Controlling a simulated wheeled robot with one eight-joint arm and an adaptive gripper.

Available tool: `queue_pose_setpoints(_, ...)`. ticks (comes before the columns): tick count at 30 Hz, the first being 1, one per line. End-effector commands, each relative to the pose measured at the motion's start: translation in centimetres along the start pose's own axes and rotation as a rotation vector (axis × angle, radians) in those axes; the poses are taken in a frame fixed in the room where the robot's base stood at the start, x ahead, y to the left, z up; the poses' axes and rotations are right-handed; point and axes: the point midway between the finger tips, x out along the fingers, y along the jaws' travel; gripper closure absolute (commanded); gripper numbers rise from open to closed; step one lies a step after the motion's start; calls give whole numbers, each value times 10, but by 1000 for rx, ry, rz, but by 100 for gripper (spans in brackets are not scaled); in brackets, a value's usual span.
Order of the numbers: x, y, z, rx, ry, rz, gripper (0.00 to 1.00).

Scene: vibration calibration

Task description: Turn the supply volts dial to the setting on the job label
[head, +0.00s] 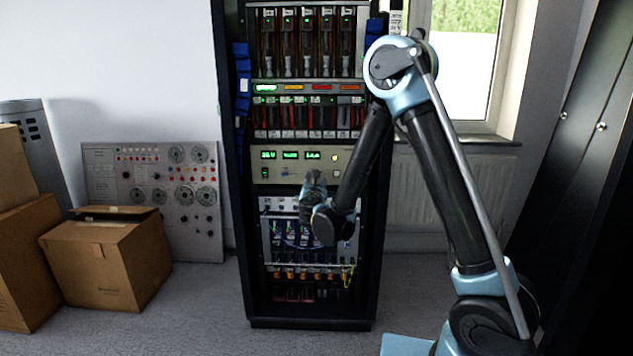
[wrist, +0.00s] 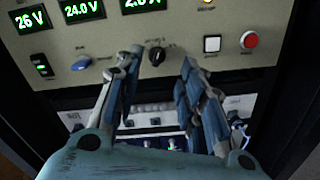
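The beige power supply panel (head: 270,178) sits mid-height in the rack, with lit green displays. In the wrist view, its displays read 26 V (wrist: 30,19) and 24.0 V (wrist: 82,9); a third (wrist: 140,3) is cut off. A black dial (wrist: 157,55) and a blue-grey knob (wrist: 81,63) are on the panel; their lettering is too small to read. My gripper (wrist: 160,68) is open, its fingertips apart on either side just below the black dial. Contact is not visible. In the head view, my gripper (head: 314,182) hides part of the panel's lower edge. No label is clearly identifiable.
A white button (wrist: 212,44), a red button (wrist: 249,39) and a green-lit switch (wrist: 42,66) are on the same panel. Below is a unit with cables (head: 300,240). Cardboard boxes (head: 105,262) and a grey panel (head: 205,225) stand left of the rack.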

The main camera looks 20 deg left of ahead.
Motion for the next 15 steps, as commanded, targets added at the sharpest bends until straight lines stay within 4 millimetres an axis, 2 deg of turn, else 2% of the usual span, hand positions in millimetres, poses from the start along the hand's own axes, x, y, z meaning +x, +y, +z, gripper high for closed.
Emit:
queue_pose_setpoints(1,-10,0,0,0,1,2,64)
queue_pose_setpoints(6,-30,0,0,0,1,1,64)
queue_pose_setpoints(15,-41,-1,0,0,0,-1,64)
